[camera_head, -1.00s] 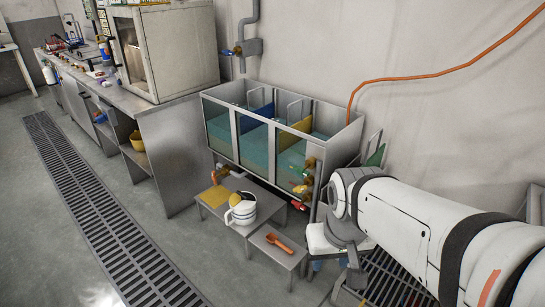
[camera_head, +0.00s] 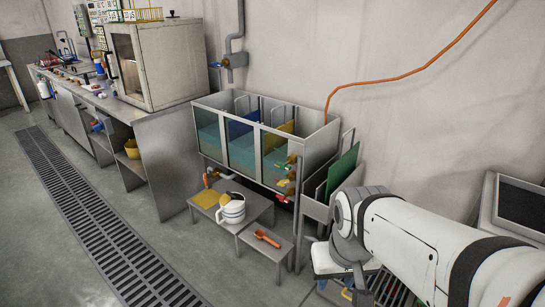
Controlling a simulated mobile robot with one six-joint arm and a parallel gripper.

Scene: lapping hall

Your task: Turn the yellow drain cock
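A three-part glass-sided tank (camera_head: 243,160) stands against the wall, holding bluish liquid. Small brass cocks (camera_head: 292,160) with coloured handles sit at its right front corner, one above another.
A green board (camera_head: 342,170) leans right of the tank. A floor grate (camera_head: 75,205) runs along the left. Open floor lies between.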

